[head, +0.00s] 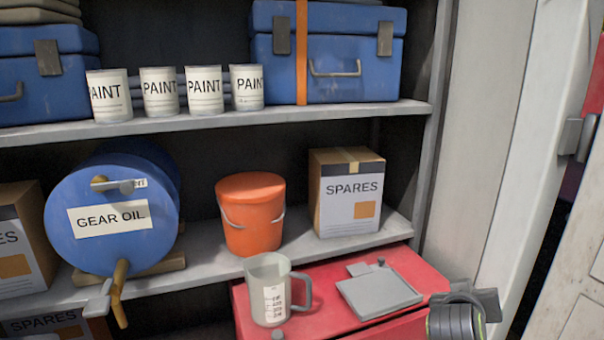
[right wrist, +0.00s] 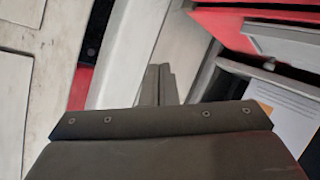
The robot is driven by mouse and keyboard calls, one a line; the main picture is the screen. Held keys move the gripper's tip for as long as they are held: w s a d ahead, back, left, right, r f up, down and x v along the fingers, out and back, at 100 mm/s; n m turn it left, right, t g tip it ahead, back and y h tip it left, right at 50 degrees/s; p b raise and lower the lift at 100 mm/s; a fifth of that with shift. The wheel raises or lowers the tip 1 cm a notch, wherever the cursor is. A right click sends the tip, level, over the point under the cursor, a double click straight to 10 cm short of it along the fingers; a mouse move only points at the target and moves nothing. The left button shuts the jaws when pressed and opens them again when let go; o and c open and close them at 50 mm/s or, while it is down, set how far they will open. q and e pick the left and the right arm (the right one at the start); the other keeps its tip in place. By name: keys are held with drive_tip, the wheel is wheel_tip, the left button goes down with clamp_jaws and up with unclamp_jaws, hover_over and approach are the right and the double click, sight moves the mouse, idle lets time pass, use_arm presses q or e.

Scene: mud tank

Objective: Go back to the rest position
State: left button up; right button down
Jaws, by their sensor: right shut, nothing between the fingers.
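My right gripper (head: 485,300) shows at the lower right of the head view, beside the right edge of the red cabinet top (head: 322,318). Part of my dark wrist with a green ring shows just below it. In the right wrist view the two fingers of my right gripper (right wrist: 156,85) are together with nothing between them. My left gripper is not in the head view.
Behind, the lower shelf holds a blue gear oil drum (head: 112,215), an orange bucket (head: 250,213) and a spares box (head: 346,193). Paint cans (head: 160,92) stand above.

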drive_tip(key=s+f+n+g+y, duration=0.1)
drive_tip(key=s+f+g+y, duration=0.25)
drive_tip(key=s+f, duration=1.35)
drive_tip(key=s+a+f+g+y, duration=0.1)
drive_tip(key=s+f+g+y, duration=0.15)
drive_tip(key=s, duration=0.55)
drive_tip(key=s+a+f+g+y, duration=0.1)
drive_tip(key=s+f, duration=0.3)
drive_tip(key=s, duration=0.4)
wheel_tip(320, 180, down, 25)
drive_tip(key=s+d+g+p, duration=0.1)
drive_tip(key=d+p, duration=0.1)
drive_tip(key=s+a+f+g+p, duration=0.1)
drive_tip(key=s+a+f, duration=0.1)
drive_tip(key=s+f, duration=1.1)
drive_tip(key=shift+s+n+y, duration=0.3)
drive_tip(key=shift+s, duration=0.5)
